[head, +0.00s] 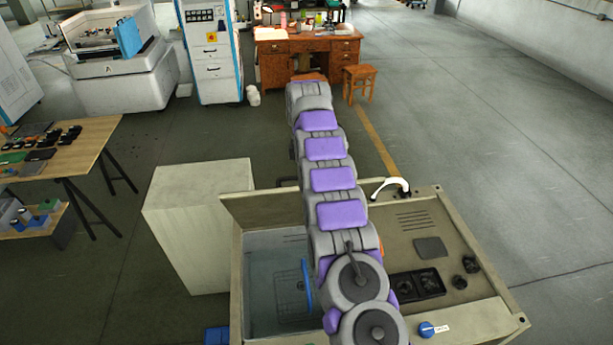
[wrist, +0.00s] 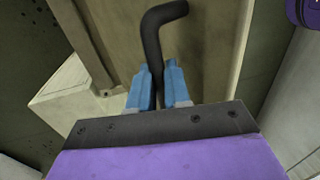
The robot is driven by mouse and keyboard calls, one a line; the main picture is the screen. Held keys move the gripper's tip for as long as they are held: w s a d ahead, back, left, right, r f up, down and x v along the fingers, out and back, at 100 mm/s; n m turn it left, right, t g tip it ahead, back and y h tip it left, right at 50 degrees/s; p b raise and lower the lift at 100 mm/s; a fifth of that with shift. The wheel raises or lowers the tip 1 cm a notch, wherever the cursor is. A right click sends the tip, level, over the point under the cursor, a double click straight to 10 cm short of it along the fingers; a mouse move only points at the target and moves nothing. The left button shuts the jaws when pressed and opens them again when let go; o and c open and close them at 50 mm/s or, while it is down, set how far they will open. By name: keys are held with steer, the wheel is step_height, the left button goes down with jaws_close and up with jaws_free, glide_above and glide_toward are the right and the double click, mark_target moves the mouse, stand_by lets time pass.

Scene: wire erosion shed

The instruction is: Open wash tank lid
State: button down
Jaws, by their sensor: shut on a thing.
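The wash tank (head: 236,285) is a beige box in the lower middle of the head view, with its basin showing uncovered left of my arm. Its lid (head: 250,207) stands raised along the far side of the basin. A dark bent handle (wrist: 153,38) is on the lid's beige face in the wrist view. My gripper (wrist: 158,77) has its blue fingers shut on this handle, one on either side. In the head view my arm hides the gripper and part of the lid.
A pale block (head: 195,225) stands close left of the tank. The tank's right-hand deck holds a white curved spout (head: 391,186), a black tray (head: 417,285) and a blue knob (head: 427,329). A wooden table (head: 70,150) is at left. The floor at right is clear.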

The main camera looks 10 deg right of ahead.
steer(key=shift+w+f, duration=0.15)
steer(key=shift+f, duration=0.35)
steer(key=shift+s, duration=0.2)
steer(key=c, duration=1.4)
jaws_free()
steer(key=shift+w+f, duration=0.15)
steer(key=shift+o, duration=1.4)
steer(key=shift+w+f, duration=0.25)
steer(key=shift+w, duration=0.45)
steer(key=shift+r, duration=0.4)
steer(key=shift+s+r, duration=0.1)
steer(key=shift+r, duration=0.1)
